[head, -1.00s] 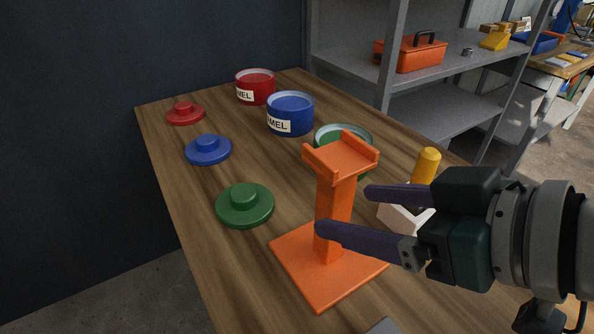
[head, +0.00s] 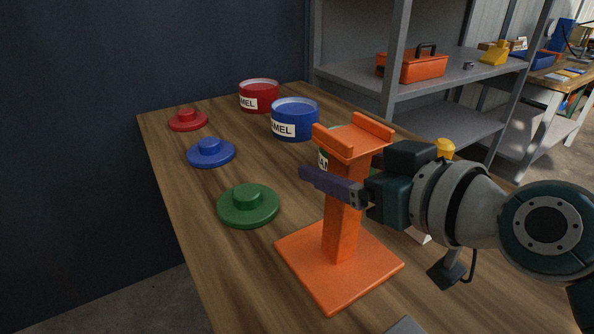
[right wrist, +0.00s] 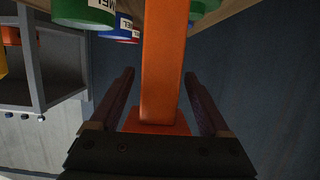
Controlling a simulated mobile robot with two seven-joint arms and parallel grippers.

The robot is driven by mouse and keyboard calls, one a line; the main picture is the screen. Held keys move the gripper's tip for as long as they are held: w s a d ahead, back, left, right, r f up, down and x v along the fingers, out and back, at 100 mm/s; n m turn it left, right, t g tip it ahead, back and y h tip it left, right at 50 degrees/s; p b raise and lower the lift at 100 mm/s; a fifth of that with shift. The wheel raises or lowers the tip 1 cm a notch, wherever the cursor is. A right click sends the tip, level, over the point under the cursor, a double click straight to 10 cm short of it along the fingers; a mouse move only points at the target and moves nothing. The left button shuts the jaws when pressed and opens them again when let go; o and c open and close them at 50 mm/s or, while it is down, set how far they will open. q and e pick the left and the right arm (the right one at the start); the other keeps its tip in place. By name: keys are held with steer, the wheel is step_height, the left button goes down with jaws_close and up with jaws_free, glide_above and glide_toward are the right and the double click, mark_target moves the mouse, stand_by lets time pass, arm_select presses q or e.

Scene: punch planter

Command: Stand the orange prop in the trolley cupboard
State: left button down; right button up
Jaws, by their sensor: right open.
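The orange prop (head: 341,225) stands upright on the wooden table, with a square base, a column and a cradle-shaped top. My right gripper (head: 325,178) is at the upper column, just below the top. One finger passes in front of the column in the head view; the other is hidden behind it. In the right wrist view the prop's column (right wrist: 163,70) runs between the two spread fingers of the gripper (right wrist: 159,75), with gaps on both sides. My left gripper is not in view. I cannot make out the trolley cupboard.
Red (head: 259,96) and blue (head: 295,119) tins stand behind the prop; a green tin is mostly hidden. Red (head: 188,121), blue (head: 211,153) and green (head: 248,206) lids lie left. A yellow-handled object (head: 445,147) is behind my arm. Grey shelving (head: 450,85) stands beyond.

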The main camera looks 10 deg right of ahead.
steer(key=shift+x, duration=1.05)
steer(key=shift+c, duration=0.2)
jaws_close()
steer(key=shift+d, duration=0.1)
steer(key=shift+r, duration=0.2)
